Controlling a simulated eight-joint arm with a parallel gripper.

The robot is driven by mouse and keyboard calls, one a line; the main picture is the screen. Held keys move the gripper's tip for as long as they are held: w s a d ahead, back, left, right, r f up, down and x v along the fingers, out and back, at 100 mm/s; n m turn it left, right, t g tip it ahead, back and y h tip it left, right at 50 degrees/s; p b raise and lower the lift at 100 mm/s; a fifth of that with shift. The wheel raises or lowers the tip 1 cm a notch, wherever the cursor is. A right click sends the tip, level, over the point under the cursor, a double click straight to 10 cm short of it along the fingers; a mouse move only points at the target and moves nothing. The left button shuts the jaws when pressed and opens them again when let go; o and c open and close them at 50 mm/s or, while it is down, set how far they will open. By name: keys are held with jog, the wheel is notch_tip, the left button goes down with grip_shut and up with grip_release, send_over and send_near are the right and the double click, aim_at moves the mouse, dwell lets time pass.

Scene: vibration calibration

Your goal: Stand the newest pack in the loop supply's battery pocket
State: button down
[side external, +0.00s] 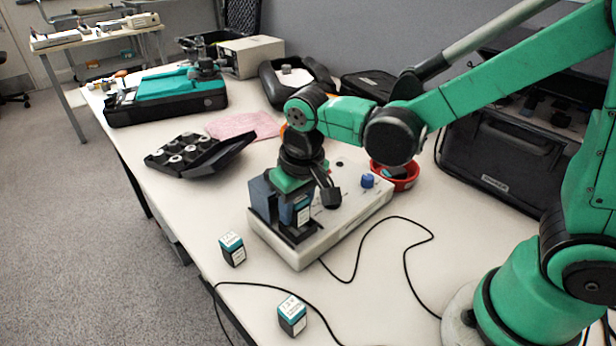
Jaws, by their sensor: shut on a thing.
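The loop supply (335,232) is a pale box with a blue knob and a dark battery pocket (292,236) at its near left end. My gripper (297,196) points down over that pocket, shut on a dark pack with a teal-and-white label (302,212). The held pack looks upright at the pocket; whether its base is seated is hidden. Two more packs with white-and-teal tops stand on the table: one left of the supply (232,249), one nearer the front (292,316). Their label print is too small to read surely.
A black cable (408,270) curls across the table right of the supply. A red bowl (402,177) stands behind it. An open black case with round parts (185,152) and a pink cloth (245,126) lie behind left. The table's left edge is close to the loose packs.

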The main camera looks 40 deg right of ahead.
jog(key=shift+f, duration=0.5)
jog(key=shift+c, duration=1.1)
grip_release()
jog(key=shift+r, duration=0.1)
jog(key=shift+r, duration=3.95)
jog(key=shift+s+d+r, duration=0.1)
jog(key=shift+s+d, duration=0.1)
jog(key=shift+d, duration=0.2)
jog(key=s+d+t, duration=0.4)
jog(key=d+t, duration=0.1)
jog(key=d, duration=0.2)
jog(key=shift+s+f, duration=0.2)
jog(key=shift+f, duration=0.05)
